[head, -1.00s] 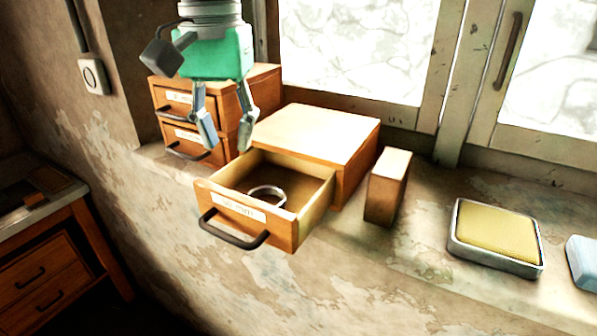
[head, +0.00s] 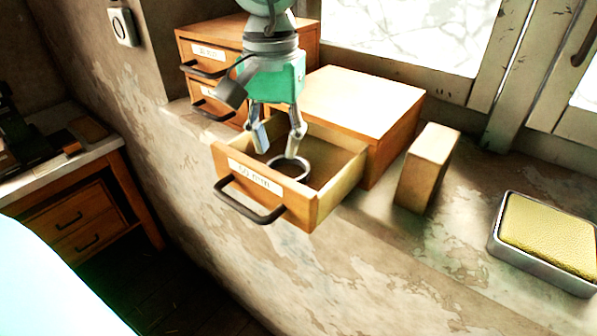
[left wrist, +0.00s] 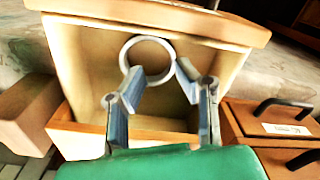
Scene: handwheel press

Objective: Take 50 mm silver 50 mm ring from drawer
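The silver ring (head: 289,167) lies inside the pulled-out drawer (head: 262,192), whose label appears to read 50 mm. In the left wrist view the ring (left wrist: 147,39) lies flat, just beyond the fingertips. My left gripper (head: 278,152) is green with grey fingers, points down into the drawer and is open, with nothing held. In the left wrist view its fingertips (left wrist: 160,82) are at the near edge of the ring; whether they touch it I cannot tell. My right gripper is not in view.
Two stacked closed drawers (head: 210,53) stand behind on the left. A wooden block (head: 428,168) stands right of the open drawer's cabinet (head: 365,100). A metal tray with a yellow pad (head: 550,235) lies further right on the sill. The window is behind.

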